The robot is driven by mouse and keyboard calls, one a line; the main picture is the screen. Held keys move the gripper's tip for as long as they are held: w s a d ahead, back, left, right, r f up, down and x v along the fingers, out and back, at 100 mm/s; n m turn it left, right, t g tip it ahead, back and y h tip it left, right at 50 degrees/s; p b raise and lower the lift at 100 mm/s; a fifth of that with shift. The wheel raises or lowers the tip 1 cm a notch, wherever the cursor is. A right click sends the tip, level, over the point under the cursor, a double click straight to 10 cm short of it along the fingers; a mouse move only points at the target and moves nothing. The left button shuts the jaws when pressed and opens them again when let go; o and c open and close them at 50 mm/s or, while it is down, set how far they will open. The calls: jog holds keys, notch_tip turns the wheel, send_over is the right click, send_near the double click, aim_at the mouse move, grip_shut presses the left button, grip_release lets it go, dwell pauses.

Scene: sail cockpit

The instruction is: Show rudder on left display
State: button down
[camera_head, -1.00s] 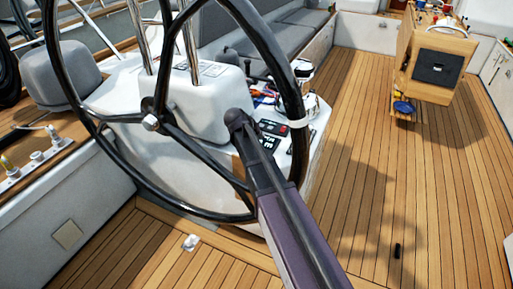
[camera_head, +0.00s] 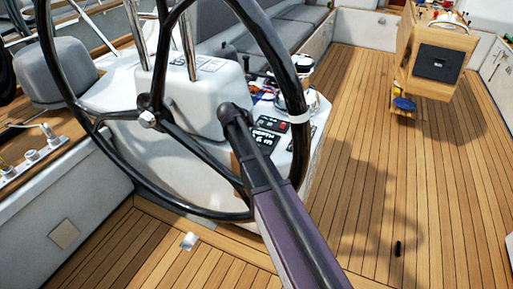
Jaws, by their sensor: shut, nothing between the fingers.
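The helm console (camera_head: 185,150) is a white pedestal behind the big black steering wheel (camera_head: 52,100). Small black panels lie on its right side: one with red and green marks (camera_head: 271,124) and one with white marks (camera_head: 264,137). A further dark panel (camera_head: 300,140) is partly behind the wheel rim. I cannot read any of them or tell which is the left display. My gripper (camera_head: 235,114) is a dark, narrow, shut end at the tip of my purple arm. In the picture it overlaps the console just left of the panels. Contact cannot be judged.
The wheel rim and spokes stand close around my arm. A wooden table (camera_head: 437,70) stands at the back right. A small black object (camera_head: 398,248) lies on the open teak deck (camera_head: 350,215). Grey bench seats (camera_head: 300,18) are behind the console.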

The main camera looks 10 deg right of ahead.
jog(key=shift+f+b, duration=3.75)
jog(key=shift+f, duration=0.2)
jog(key=shift+f, duration=0.1)
jog(key=shift+f+b, duration=0.3)
jog(key=shift+b, duration=0.15)
jog(key=shift+f+b, duration=0.45)
jog(key=shift+f, duration=0.05)
jog(key=shift+r, duration=0.15)
jog(key=shift+r+p, duration=0.8)
jog(key=shift+p, duration=0.1)
jog(key=shift+r+p, duration=2.5)
jog(key=shift+p, duration=0.05)
